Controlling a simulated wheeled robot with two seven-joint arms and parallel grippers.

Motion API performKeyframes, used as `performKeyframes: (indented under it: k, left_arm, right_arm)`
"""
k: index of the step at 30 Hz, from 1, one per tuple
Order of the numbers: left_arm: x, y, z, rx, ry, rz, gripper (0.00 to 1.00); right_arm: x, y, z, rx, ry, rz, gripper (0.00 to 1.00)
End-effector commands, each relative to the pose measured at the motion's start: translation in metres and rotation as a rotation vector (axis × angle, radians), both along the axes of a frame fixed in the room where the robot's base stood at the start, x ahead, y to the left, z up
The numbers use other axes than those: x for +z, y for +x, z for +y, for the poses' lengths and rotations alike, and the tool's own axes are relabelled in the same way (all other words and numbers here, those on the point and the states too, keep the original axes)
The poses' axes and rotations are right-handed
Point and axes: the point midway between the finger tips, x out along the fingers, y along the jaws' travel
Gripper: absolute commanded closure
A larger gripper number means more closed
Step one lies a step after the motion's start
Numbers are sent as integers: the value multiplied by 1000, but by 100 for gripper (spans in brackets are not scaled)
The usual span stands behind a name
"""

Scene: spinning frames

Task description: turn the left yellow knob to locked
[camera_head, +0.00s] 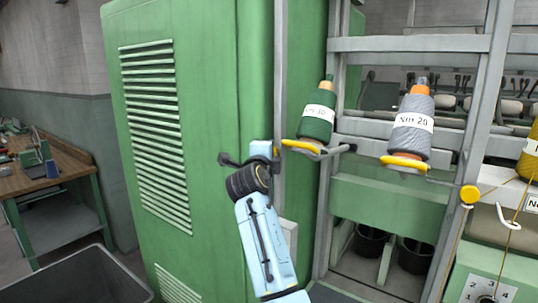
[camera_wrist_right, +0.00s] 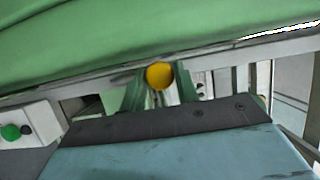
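In the head view my right gripper (camera_head: 250,158) is at the front edge of the green cabinet, its dark fingers spread apart. A small yellow spot (camera_head: 275,151) shows by its right finger, mostly hidden. In the right wrist view a round yellow knob (camera_wrist_right: 159,75) sits between the two spread fingers of the right gripper (camera_wrist_right: 160,92). Whether the fingers touch it I cannot tell, and no locked mark is readable. Another round yellow piece (camera_head: 470,194) is on a post at the right. My left gripper is not in view.
The tall green cabinet (camera_head: 190,60) stands close on the left. A green spool (camera_head: 318,115) and a grey spool (camera_head: 412,125) stand on yellow discs along the metal frame at the right. A wooden bench (camera_head: 45,170) and dark bin (camera_head: 80,280) are far left.

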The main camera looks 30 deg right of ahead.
Motion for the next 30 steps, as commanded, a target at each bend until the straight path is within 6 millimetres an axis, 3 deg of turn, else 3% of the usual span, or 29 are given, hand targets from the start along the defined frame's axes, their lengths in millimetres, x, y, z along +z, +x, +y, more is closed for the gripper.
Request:
performKeyframes:
  k: [14,30]
  left_arm:
    - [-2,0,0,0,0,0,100]
    - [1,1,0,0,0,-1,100]
  right_arm:
    - [1,0,1,1,-29,76,92]
    - [4,1,1,3,-206,505,92]
